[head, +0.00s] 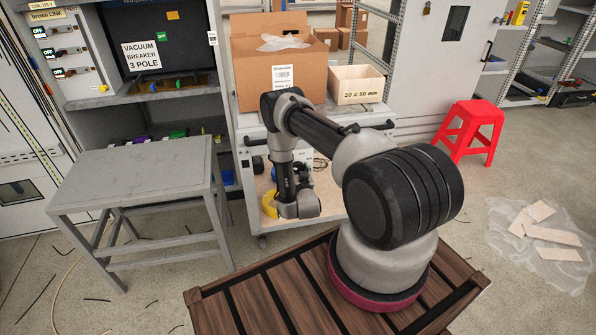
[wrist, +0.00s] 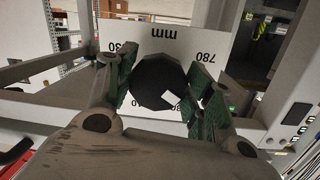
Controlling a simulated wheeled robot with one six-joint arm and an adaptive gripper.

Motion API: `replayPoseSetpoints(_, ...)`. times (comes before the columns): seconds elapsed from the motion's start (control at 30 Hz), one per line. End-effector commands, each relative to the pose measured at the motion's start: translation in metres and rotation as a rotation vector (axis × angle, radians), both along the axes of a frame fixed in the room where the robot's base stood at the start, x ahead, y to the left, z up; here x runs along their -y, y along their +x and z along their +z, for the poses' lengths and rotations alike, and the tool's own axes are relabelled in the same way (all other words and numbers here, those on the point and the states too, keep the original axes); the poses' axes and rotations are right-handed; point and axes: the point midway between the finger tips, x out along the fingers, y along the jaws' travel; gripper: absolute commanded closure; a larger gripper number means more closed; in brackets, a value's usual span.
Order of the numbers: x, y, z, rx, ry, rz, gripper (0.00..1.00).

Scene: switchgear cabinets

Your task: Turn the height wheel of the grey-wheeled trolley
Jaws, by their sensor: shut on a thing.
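The height wheel (wrist: 157,74) is a round black knob with a small white mark, in the middle of the wrist view. Behind it is a white scale plate (wrist: 160,34) with "mm" and figures such as 780, seen upside down. My gripper (wrist: 162,84) has its greenish ridged finger pads on both sides of the wheel and is shut on it. In the head view my gripper end (head: 299,205) is low at the front of the pale trolley (head: 245,121). The wheel cannot be made out there. One small caster (head: 262,242) shows at the trolley's bottom.
The trolley carries a cardboard box (head: 256,75) and a wooden box (head: 357,91) marked 20 x 50 mm. A grey table (head: 135,175) stands left, before a breaker cabinet (head: 85,102). A red stool (head: 470,127) stands right. Plastic sheeting with boards (head: 545,238) lies on the right floor.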

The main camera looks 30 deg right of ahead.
Motion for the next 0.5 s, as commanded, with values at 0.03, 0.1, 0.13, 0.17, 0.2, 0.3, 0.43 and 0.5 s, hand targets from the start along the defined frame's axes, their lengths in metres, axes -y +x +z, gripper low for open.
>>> replayPoseSetpoints(0.03, -0.0002, -0.0008, -0.0007, 0.010, 0.043, 0.000, 0.72)
replayPoseSetpoints(0.1, -0.0002, -0.0010, -0.0006, 0.027, 0.106, 0.000, 0.72)
replayPoseSetpoints(0.13, -0.0003, -0.0009, -0.0006, 0.035, 0.133, 0.000, 0.72)
replayPoseSetpoints(0.17, -0.0003, -0.0008, -0.0006, 0.043, 0.159, 0.000, 0.72)
replayPoseSetpoints(0.2, -0.0004, -0.0008, -0.0005, 0.053, 0.194, 0.001, 0.72)
replayPoseSetpoints(0.3, -0.0005, -0.0007, -0.0002, 0.077, 0.276, 0.000, 0.72)
replayPoseSetpoints(0.43, -0.0010, -0.0005, 0.0001, 0.105, 0.371, 0.000, 0.72)
replayPoseSetpoints(0.5, -0.0010, -0.0006, 0.0003, 0.117, 0.415, 0.000, 0.72)
